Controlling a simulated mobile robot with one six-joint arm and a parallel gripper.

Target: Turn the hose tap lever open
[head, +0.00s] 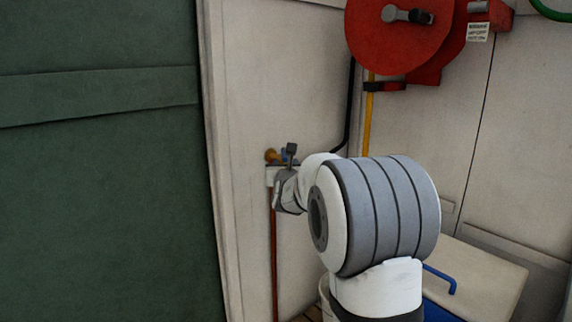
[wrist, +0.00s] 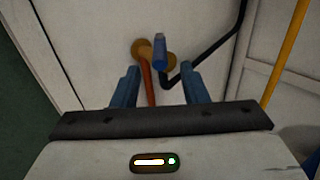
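The hose tap (wrist: 143,50) is a brass fitting on the pale wall, with a blue lever (wrist: 160,52) pointing out toward the wrist camera. My gripper (wrist: 161,74) is open, with its two blue fingers apart. In the wrist view the lever shows between and just beyond the fingertips. I see no clear contact. In the head view the brass tap (head: 271,155) shows just left of my gripper, and my arm and gripper hide much of the lever there.
A red-brown pipe (head: 274,250) runs down below the tap. A black hose (head: 350,105) comes down from the red hose reel (head: 400,35). A yellow pipe (head: 368,120) stands right of it. A dark green panel (head: 100,170) fills the left. A pale-lidded box (head: 490,280) is at lower right.

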